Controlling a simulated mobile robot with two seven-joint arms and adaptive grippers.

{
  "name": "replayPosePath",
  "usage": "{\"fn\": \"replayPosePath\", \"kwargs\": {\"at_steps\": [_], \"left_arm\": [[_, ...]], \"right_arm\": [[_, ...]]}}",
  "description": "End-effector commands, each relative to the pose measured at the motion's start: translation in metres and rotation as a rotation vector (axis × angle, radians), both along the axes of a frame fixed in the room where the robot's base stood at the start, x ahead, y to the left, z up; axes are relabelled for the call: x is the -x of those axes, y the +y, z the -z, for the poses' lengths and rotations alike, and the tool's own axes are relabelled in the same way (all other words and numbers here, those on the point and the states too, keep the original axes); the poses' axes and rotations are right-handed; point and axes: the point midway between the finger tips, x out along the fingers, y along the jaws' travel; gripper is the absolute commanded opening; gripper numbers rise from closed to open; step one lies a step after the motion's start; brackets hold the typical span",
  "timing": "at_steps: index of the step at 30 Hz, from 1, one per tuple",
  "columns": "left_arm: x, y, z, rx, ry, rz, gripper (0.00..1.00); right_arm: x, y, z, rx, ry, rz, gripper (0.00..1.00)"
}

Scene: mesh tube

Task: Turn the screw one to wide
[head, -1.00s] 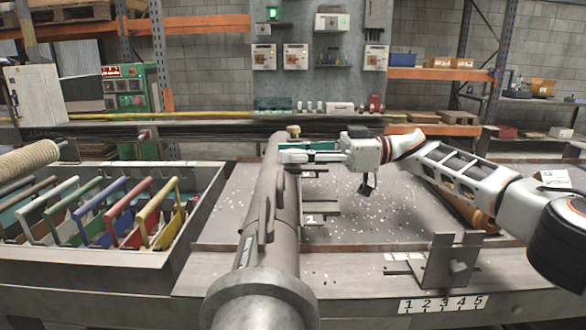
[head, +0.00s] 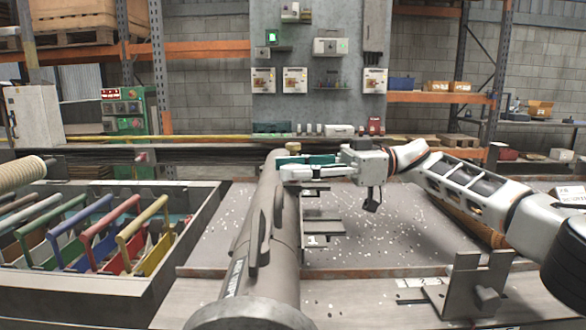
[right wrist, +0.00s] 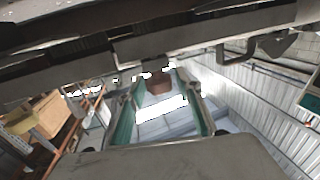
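A long grey tube (head: 277,225) runs away from me along the middle of the head view. A small brass-coloured screw knob (head: 293,147) stands on top near its far end. My right gripper (head: 288,167) reaches in from the right and lies across the tube's far end, close to the knob; I cannot tell whether they touch. In the right wrist view its two green-padded fingers (right wrist: 160,112) are apart. A brown round piece (right wrist: 158,84) shows beyond them, which I cannot identify for sure. My left gripper is not in view.
A metal bin (head: 75,285) with several coloured-handled frames stands at the left. A flat grey worktop (head: 365,225) with scattered white specks lies right of the tube. A metal bracket (head: 470,290) stands at the front right. Wall panels and shelves are behind.

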Motion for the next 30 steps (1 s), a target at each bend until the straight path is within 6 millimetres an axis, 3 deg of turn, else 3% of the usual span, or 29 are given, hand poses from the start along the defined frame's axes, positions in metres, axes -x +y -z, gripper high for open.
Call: {"fn": "replayPosePath", "kwargs": {"at_steps": [12,21,30], "left_arm": [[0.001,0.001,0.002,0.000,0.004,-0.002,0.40],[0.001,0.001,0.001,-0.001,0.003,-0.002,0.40],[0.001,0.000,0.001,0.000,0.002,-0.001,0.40]], "right_arm": [[-0.001,-0.004,0.001,-0.001,0.001,0.001,0.41],[-0.011,-0.050,0.000,-0.001,0.001,0.005,0.41],[-0.014,-0.071,0.000,0.000,0.001,0.001,0.41]]}}
